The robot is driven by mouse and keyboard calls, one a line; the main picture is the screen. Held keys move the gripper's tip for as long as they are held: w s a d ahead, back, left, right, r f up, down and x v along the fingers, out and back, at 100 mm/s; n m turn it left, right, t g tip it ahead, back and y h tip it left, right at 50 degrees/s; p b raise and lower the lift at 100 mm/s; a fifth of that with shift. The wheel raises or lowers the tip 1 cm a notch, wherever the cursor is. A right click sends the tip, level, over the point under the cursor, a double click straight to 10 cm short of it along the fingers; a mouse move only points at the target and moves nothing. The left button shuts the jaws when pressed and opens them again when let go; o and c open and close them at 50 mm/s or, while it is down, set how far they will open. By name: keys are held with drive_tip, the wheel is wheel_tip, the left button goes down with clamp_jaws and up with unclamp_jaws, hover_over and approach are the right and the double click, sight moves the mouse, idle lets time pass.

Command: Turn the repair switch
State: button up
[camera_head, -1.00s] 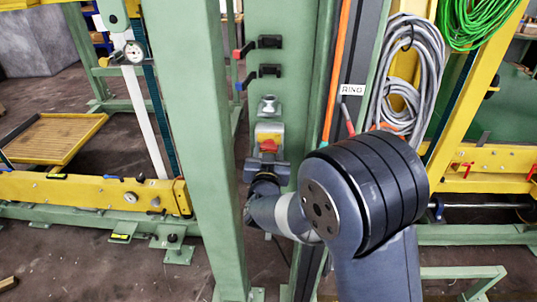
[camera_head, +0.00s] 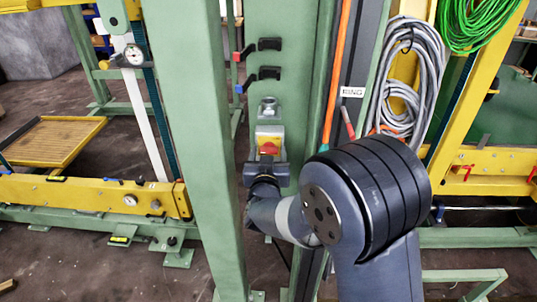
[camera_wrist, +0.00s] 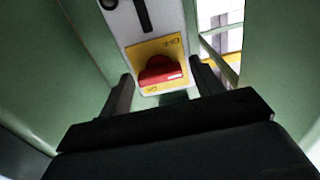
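The repair switch is a red knob (camera_head: 269,147) on a yellow plate (camera_head: 269,132), fixed to a light box on a green post. The knob (camera_wrist: 162,73) and its plate (camera_wrist: 172,46) also show in the wrist view. My gripper (camera_head: 266,167) is just below the knob in the head view. In the wrist view my gripper (camera_wrist: 161,70) is open, one finger on each side of the knob. A gap shows between the knob and each finger. Whether the fingertips reach past the knob's face is hard to tell.
A green column (camera_head: 190,130) stands close on the left of my arm. Black hooks (camera_head: 265,73) stick out above the switch. Grey cable coils (camera_head: 408,75) hang to the right, by an orange conduit (camera_head: 337,70). A yellow beam (camera_head: 90,193) runs at the left.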

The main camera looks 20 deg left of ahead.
drive_tip(key=shift+o, duration=0.5)
drive_tip(key=shift+s, duration=0.1)
drive_tip(key=shift+s, duration=0.3)
drive_tip(key=b+v, duration=0.2)
drive_tip(key=v, duration=0.8)
drive_tip(key=p+x, duration=0.2)
drive_tip(key=x, duration=0.8)
drive_tip(key=shift+w, duration=0.4)
